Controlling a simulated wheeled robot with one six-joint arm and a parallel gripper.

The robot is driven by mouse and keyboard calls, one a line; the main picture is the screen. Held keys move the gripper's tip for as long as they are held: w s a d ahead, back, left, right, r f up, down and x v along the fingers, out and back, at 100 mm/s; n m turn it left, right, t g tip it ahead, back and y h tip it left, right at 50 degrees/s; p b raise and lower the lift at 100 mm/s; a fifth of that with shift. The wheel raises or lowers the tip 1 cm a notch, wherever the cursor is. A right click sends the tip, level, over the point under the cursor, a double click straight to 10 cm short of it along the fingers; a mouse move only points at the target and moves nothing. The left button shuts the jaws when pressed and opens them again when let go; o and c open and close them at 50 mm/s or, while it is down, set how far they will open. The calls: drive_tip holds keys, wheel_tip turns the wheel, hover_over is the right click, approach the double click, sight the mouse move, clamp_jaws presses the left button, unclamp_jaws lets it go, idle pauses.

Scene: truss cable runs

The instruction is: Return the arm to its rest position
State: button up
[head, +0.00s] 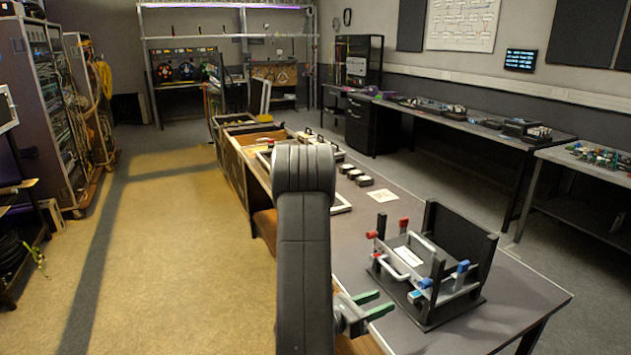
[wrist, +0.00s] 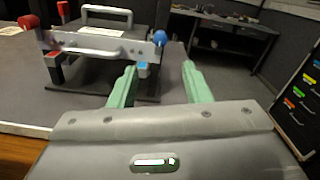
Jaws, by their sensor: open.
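My gripper (head: 372,304) has green fingers and shows low in the head view, to the right of my dark arm. In the wrist view my gripper (wrist: 160,86) has its two green fingers apart with nothing between them. The fingers point toward a dark fixture (head: 463,240) with a grey handled bar and red and blue clamps, on the near end of the table. The fixture also shows in the wrist view (wrist: 100,75), beyond the fingers and apart from them, as far as I can tell. My arm hides part of the table.
The long dark table (head: 510,300) runs away from me, with several small dark blocks (head: 357,176) on it. A side bench (head: 455,124) with devices lines the right wall. Cable racks (head: 60,110) stand at the left. The floor (head: 165,230) left of my arm is clear.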

sight(421, 285)
drive_tip(key=p+x, duration=0.3)
drive_tip(key=x, duration=1)
